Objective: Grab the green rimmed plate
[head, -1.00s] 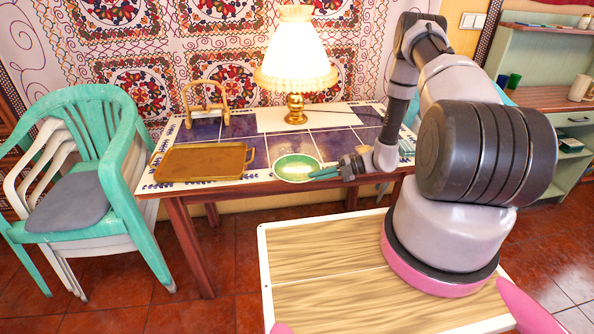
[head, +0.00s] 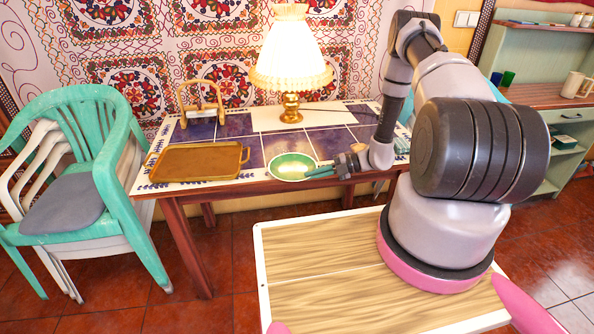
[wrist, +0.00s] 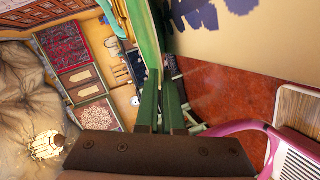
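The green rimmed plate (head: 292,167) is a small bowl-like dish with a pale green inside, at the front edge of the table. My gripper (head: 320,171) is at its right rim, with green fingers pointing left. In the wrist view, the plate (wrist: 143,32) shows nearly edge-on as a green strip running down to the fingertips. My gripper's fingers (wrist: 160,78) are close together there, with the rim between their tips. The exact contact is small and partly hidden. I see no clear gap under the plate.
The tiled table (head: 240,184) also holds a brown tray (head: 197,162) left of the plate, a lit lamp (head: 291,60) behind it, and a wooden rack (head: 202,103). Green chairs (head: 90,165) stand at the left. A shelf unit (head: 545,120) stands at the right.

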